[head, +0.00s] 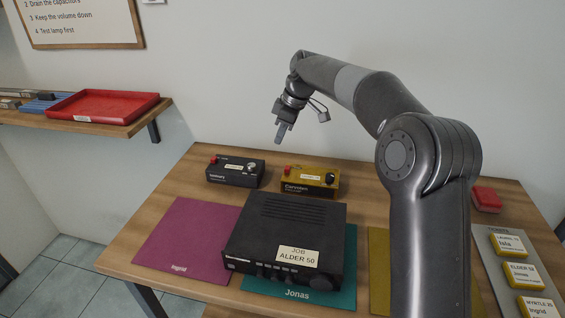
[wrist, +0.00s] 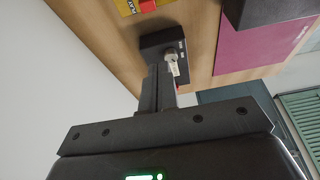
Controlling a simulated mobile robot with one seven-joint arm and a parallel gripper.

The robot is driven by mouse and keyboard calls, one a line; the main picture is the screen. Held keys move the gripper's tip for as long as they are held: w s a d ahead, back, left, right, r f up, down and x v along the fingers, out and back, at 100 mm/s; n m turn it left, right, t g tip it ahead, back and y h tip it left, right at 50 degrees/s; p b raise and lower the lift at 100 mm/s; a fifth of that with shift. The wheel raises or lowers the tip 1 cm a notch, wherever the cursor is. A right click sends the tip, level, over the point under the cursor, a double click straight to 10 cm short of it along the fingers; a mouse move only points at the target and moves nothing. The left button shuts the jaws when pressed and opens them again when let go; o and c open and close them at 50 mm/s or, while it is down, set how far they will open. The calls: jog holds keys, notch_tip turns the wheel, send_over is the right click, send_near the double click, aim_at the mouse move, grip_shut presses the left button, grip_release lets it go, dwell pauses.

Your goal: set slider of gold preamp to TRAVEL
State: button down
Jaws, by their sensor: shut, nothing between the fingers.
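The gold preamp (head: 318,188) stands at the back of the bench in the head view, with a red slider cap (head: 287,169) on its left and a dark knob at its right. In the wrist view only part of the gold preamp (wrist: 127,8) shows at the top edge, with the red slider cap (wrist: 147,5) and a PLAY label. I cannot read a TRAVEL label. My gripper (head: 280,139) is shut and empty, raised above and behind the preamps, apart from both. Its fingers (wrist: 158,88) also show in the wrist view, overlapping part of a black preamp.
The black preamp (head: 236,180) stands left of the gold one; its silver knob shows in the wrist view (wrist: 171,56). A large black hifi unit (head: 285,225) sits in front on a teal mat (head: 350,262). A magenta mat (head: 185,240) lies clear at left.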

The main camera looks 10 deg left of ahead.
aim_at(290, 168)
jog(key=shift+a+f, duration=0.1)
jog(key=shift+a, duration=0.05)
jog(key=x, duration=1)
jog(key=d, duration=0.2)
jog(key=shift+d, duration=1.05)
jog(key=shift+d, duration=1.5)
